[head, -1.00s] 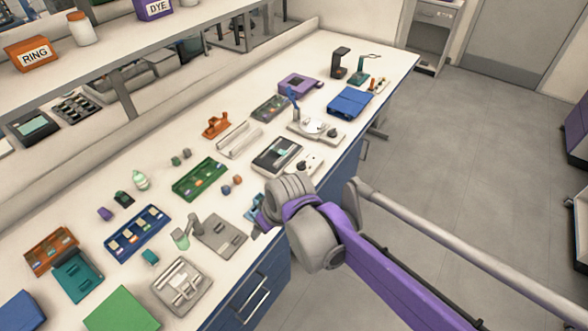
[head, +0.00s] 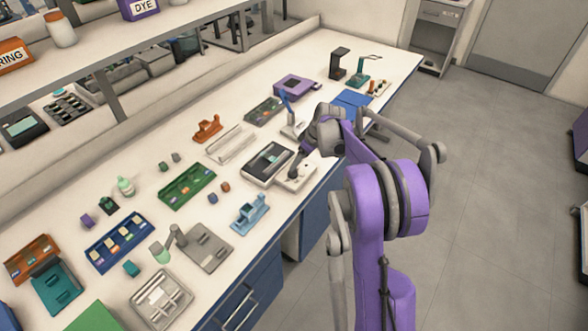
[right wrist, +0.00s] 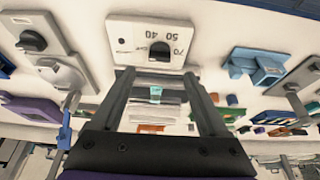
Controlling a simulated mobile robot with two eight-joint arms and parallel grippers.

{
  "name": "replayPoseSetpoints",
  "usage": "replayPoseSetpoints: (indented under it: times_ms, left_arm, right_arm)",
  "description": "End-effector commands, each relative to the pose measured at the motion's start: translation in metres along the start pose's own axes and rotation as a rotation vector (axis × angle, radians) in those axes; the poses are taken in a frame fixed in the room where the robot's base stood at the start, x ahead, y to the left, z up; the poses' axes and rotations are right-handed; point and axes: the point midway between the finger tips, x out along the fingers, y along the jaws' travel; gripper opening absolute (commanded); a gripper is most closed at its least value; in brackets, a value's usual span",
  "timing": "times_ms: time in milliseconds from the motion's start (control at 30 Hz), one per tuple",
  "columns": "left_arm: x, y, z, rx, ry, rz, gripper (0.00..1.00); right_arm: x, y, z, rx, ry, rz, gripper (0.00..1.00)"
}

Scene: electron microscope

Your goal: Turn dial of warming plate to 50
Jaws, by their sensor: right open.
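The warming plate (head: 268,163) is a pale box with a dark top near the table's front edge. Its white dial panel (head: 297,172) is partly covered by my right gripper (head: 300,164). In the right wrist view the panel (right wrist: 120,42) shows a dark dial (right wrist: 160,51) and the numbers 40, 50 and 70. The 70 is beside the dial; which mark its pointer meets is too small to tell. My right gripper (right wrist: 158,74) is open, its two fingers spread on either side of the dial's line. Contact with the dial cannot be told. My left gripper is not in view.
A blue holder (head: 250,213) stands nearer along the table edge. A white rack (head: 231,143) lies behind the plate.

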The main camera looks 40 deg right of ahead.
Motion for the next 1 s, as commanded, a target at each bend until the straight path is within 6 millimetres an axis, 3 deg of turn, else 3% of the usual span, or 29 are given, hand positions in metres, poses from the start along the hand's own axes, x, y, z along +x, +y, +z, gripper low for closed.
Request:
replayPoseSetpoints:
  times_ms: [100,333,767,1000]
  left_arm:
    - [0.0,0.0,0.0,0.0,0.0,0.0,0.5]
    - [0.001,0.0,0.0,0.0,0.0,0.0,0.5]
    - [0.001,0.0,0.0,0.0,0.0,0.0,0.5]
    - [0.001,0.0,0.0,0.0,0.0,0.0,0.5]
  right_arm:
    - [0.025,0.0,0.0,-0.001,0.0,0.0,0.78]
    - [0.059,-0.001,-0.001,0.0,0.0,0.0,0.78]
    - [0.07,-0.001,0.0,0.001,0.0,0.0,0.78]
    - [0.07,-0.001,0.0,0.001,0.0,0.0,0.36]
